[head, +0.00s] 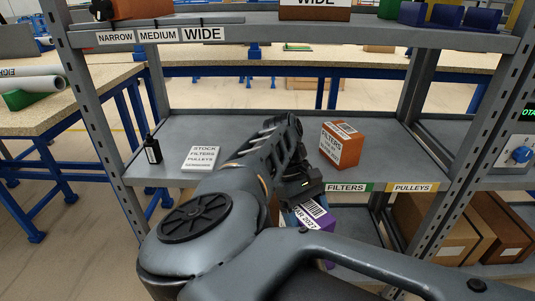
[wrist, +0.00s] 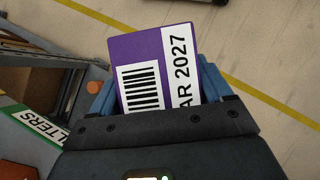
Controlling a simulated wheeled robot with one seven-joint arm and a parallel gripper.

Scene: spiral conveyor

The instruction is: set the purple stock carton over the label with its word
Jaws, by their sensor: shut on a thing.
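My gripper (head: 304,200) is shut on the purple carton (head: 322,219), in front of the shelf's front edge. In the wrist view the purple carton (wrist: 140,52) sits between the blue fingers (wrist: 158,85), showing a barcode and "AR 2027"; its stock word is not in sight. On the shelf edge are a green-ended FILTERS label (head: 347,187) and a yellow PULLEYS label (head: 412,187). The FILTERS label (wrist: 42,125) also shows in the wrist view. My arm hides the shelf edge further left.
An orange carton (head: 340,147) stands on the shelf (head: 250,125) behind the FILTERS label. A white card (head: 201,158) lists STOCK, FILTERS, PULLEYS, SENSORS. A black bottle (head: 152,149) stands at the left. Shelf behind the PULLEYS label looks clear. Brown boxes (head: 440,225) stand below.

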